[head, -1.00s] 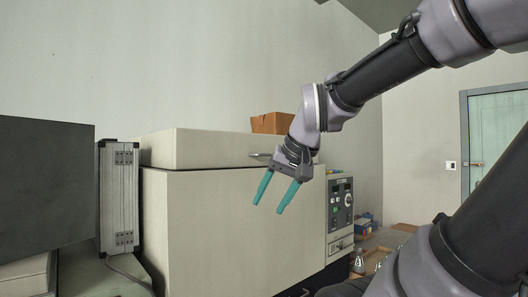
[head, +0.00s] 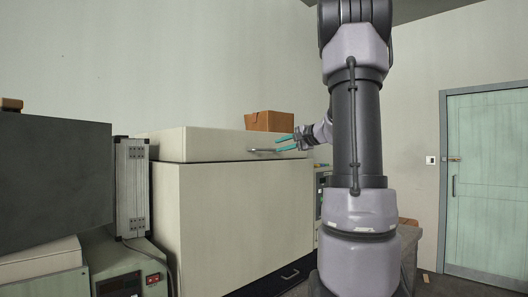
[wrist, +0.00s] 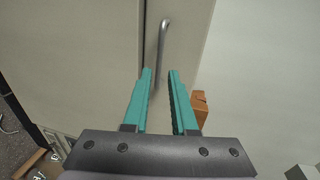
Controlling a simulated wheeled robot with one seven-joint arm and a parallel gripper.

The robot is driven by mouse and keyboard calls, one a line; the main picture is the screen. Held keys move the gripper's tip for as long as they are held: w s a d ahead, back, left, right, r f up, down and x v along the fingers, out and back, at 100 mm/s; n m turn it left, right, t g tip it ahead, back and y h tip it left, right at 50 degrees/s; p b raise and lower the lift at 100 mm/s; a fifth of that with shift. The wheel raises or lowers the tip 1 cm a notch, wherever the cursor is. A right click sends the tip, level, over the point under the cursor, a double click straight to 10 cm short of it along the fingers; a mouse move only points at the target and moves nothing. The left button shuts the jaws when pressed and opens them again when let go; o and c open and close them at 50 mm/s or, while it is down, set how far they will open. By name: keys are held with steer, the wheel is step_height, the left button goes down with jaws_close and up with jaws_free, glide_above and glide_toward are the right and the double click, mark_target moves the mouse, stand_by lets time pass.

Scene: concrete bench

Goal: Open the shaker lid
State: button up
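The shaker (head: 240,215) is a large cream box with a flat lid (head: 210,143) that sits down on its body. A metal handle (head: 262,150) is on the lid's front; it also shows in the wrist view (wrist: 162,45). My gripper (head: 279,144) has teal fingers, spread apart, pointing left at the right end of the handle. In the wrist view the open fingertips (wrist: 160,72) lie on either side of the handle's near end. I cannot tell whether they touch it. My arm hides the shaker's right side and part of its control panel (head: 320,190).
A brown cardboard box (head: 269,121) rests on top of the lid, and it shows right of the fingers in the wrist view (wrist: 199,107). A silver case (head: 132,188) and a dark grey box (head: 55,170) stand to the left. A green door (head: 487,180) is at the right.

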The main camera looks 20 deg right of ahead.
mark_target(266, 150)
steer(key=x, duration=0.9)
steer(key=shift+w, duration=0.1)
jaws_close()
steer(key=shift+f, duration=0.1)
stand_by(1.0)
